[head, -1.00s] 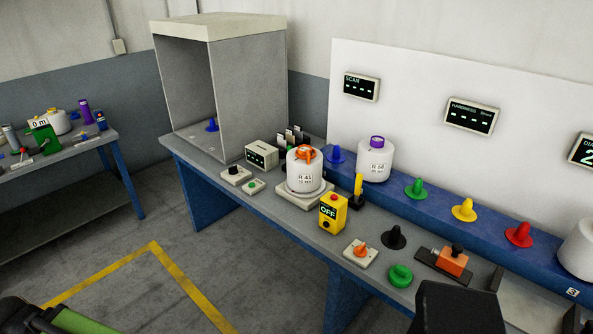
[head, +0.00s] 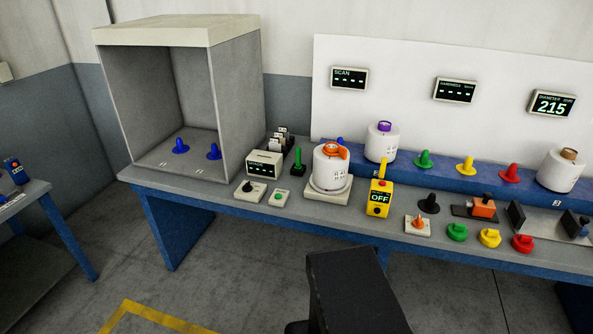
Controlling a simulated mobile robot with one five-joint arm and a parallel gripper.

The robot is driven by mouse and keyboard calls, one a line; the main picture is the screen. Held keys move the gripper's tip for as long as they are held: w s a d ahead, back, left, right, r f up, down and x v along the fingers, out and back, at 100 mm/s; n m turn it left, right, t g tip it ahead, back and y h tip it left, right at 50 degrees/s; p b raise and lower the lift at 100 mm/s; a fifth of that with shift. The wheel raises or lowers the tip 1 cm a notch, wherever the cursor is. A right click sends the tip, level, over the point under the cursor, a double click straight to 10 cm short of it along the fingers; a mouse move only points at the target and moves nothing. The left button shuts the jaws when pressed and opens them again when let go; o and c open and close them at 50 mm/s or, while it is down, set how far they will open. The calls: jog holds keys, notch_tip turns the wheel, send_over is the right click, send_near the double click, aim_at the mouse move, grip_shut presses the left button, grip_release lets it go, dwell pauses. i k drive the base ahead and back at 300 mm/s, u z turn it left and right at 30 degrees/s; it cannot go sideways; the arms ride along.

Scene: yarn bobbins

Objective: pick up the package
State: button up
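Three white yarn packages show in the head view, and I cannot tell which one is meant. One package (head: 331,171), with an orange core top, sits on a pale scale-like base (head: 322,195) on the grey bench. A second package (head: 381,146), with a purple top, stands on the blue shelf behind it to the right. A third package (head: 562,172), with a brown top, stands at the far right of the shelf. All look upright. A dark block of my arm rises at the bottom middle, apart from them; my gripper's fingers do not show.
A grey booth (head: 180,100) with blue pegs stands at the bench's left end. A yellow OFF box (head: 379,199), an orange-knobbed switch (head: 418,224) and several coloured pegs crowd the bench's front. Another table (head: 25,205) is at far left. Floor between is clear.

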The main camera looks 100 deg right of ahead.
aim_at(329, 172)
jog(key=z, duration=0.05)
jog(key=i, duration=0.5)
jog(key=u, duration=5.35)
jog(key=i, duration=0.15)
jog(key=u, duration=3.8)
jog(key=i, duration=1)
jog(key=z, duration=0.25)
